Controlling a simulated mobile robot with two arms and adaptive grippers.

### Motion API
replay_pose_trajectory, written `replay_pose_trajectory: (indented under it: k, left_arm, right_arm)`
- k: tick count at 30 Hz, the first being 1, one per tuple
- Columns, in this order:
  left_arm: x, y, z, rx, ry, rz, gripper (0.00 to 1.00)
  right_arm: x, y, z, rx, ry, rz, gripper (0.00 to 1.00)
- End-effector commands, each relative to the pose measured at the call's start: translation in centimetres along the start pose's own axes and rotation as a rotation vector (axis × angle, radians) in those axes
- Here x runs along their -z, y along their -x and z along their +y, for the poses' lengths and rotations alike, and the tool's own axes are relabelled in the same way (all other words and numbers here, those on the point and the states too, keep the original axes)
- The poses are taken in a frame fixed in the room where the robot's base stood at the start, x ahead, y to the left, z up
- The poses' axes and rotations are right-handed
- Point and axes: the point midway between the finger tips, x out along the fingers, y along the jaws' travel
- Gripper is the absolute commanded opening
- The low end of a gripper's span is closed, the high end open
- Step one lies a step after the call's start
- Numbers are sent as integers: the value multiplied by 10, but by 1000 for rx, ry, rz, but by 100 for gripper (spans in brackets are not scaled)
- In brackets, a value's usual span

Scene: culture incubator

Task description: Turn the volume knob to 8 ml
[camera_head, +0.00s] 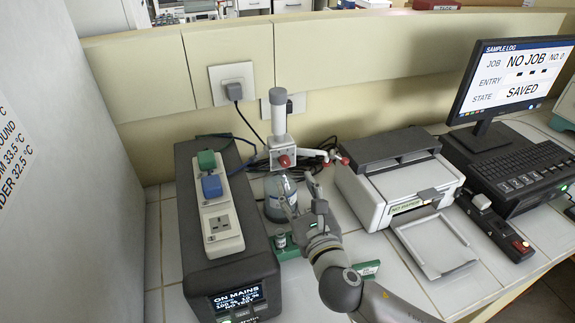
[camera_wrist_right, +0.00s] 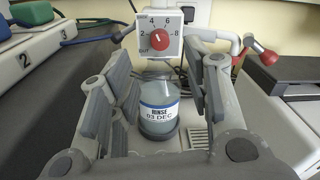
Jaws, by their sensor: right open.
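The red volume knob (camera_wrist_right: 160,39) sits on a white dial plate (camera_wrist_right: 175,50) marked 2, 4, 6 and 8, with a partly legible "OUT" mark. Its small pale mark points up and slightly left, near the 4; the exact setting is hard to read. In the head view the pump head (camera_head: 280,145) stands upright on a bottle (camera_head: 279,198). The bottle's label reads "RINSE 03 DEC" in the wrist view (camera_wrist_right: 158,112). My right gripper (camera_head: 301,196) is open and empty in front of the bottle. Its fingers (camera_wrist_right: 166,70) flank the dial in the wrist picture, apart from the knob.
A dark box with a socket strip (camera_head: 220,218) stands left of the bottle. A printer (camera_head: 395,185) with an output tray stands right. A red-tipped side arm (camera_wrist_right: 262,54) extends right of the dial. Cables hang behind, near the wall.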

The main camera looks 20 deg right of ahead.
Motion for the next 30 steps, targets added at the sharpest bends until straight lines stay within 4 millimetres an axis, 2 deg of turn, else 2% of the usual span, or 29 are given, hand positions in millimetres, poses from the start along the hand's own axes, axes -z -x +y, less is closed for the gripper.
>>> replay_pose_trajectory:
  k: [6, 12, 18, 26, 30]
  left_arm:
    - [-2, 10, 0, 0, 0, -4, 40]
    - [-1, 13, 0, 0, 0, -3, 40]
    - [0, 14, 0, 0, 0, -1, 40]
    - [4, 14, -1, 1, -1, 3, 40]
    - [4, 14, -1, 0, -1, 4, 40]
  right_arm:
    - [-2, -41, -1, 3, -3, 0, 44]
    - [-1, -66, -1, 1, -3, 2, 44]
    - [0, -76, 0, 1, -5, 2, 44]
    - [0, -77, 0, 0, -5, 2, 44]
    - [0, -76, 0, 1, -4, 2, 28]
